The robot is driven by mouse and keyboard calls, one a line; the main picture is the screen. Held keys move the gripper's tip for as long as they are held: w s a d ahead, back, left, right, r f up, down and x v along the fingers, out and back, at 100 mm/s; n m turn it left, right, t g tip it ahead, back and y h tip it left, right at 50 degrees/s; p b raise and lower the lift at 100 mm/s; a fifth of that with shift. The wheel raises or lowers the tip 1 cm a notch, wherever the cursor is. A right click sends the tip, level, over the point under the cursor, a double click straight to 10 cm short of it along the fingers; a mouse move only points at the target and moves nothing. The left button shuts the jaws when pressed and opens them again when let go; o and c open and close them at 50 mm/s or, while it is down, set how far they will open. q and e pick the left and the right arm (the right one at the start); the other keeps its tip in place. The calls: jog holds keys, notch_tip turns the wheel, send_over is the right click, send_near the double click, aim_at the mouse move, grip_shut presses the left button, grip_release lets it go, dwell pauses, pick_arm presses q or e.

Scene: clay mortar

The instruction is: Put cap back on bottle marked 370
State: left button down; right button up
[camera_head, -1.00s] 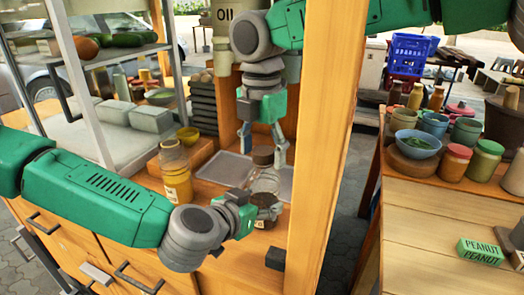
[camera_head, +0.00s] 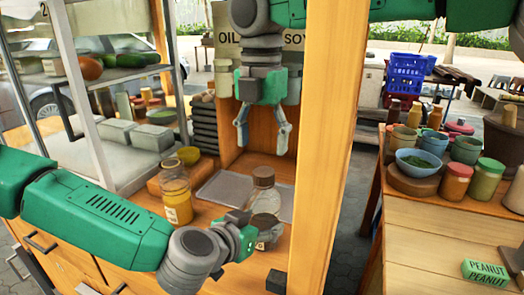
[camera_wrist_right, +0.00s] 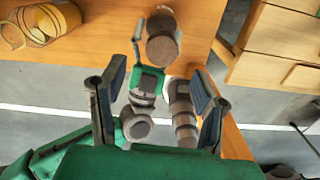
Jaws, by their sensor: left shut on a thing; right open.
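A clear glass bottle (camera_head: 266,204) stands upright on the wooden counter, with dark contents low inside. A brown cap (camera_head: 263,177) sits on its mouth; how tightly cannot be told. The cap also shows from above in the right wrist view (camera_wrist_right: 163,48). The number 370 cannot be read. My left gripper (camera_head: 258,228) is shut on the bottle's lower side. My right gripper (camera_head: 263,140) is open and empty, straight above the cap and apart from it. Its two fingers frame the lower middle of the wrist view.
A jar with yellow contents (camera_head: 176,196) stands left of the bottle. A grey tray (camera_head: 222,188) lies behind it. A wooden post (camera_head: 322,150) rises close on the right. A small dark block (camera_head: 276,281) is at the counter's front edge.

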aim_at(262, 171)
jog(key=shift+r+n, duration=0.5)
jog(key=shift+r, duration=0.05)
jog(key=shift+d+f, duration=0.1)
jog(key=shift+f, duration=3.9)
jog(key=c, duration=1.2)
jog(key=m, duration=0.6)
jog(key=shift+m, duration=0.4)
jog(key=shift+c, duration=0.2)
